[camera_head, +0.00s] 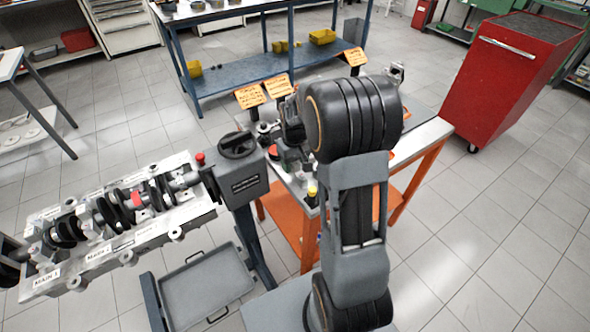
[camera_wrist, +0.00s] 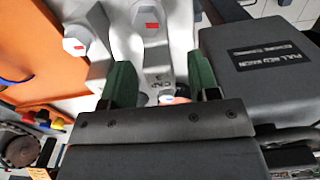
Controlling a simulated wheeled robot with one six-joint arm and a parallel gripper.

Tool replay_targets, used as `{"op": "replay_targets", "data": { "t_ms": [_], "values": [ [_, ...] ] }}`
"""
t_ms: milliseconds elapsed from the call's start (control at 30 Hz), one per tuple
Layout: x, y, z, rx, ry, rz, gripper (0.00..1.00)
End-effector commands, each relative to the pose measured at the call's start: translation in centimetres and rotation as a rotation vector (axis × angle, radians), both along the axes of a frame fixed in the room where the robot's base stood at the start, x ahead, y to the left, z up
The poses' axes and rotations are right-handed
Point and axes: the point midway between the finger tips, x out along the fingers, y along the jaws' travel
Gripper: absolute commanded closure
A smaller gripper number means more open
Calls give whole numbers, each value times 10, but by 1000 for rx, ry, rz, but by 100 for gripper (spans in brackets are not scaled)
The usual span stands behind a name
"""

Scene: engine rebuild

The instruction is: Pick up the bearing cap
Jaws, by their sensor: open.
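In the wrist view, the two green fingers of my gripper (camera_wrist: 161,75) are apart. A pale grey metal part (camera_wrist: 158,55) lies between and beyond them. It bears small upside-down lettering that seems to read "CAP", so it looks like the bearing cap. Bolt heads with red marks show beside and above it. I cannot tell whether the fingers touch it. In the head view, my arm reaches over the orange-framed workbench (camera_head: 433,135) and hides most of my gripper and the cap area.
A tray (camera_head: 207,285) sits below. A red cabinet (camera_head: 505,75) stands at the right.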

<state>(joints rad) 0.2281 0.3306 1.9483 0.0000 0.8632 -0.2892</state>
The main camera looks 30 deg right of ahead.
Motion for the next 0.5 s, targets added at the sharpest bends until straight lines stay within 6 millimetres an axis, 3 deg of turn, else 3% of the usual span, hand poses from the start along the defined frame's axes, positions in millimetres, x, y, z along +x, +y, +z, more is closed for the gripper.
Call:
{"op": "replay_targets", "data": {
  "t_ms": [200,500],
  "values": [
    [-1,0,-22,0,1,0,45],
    [-1,0,-25,0,0,0,45]
  ]
}}
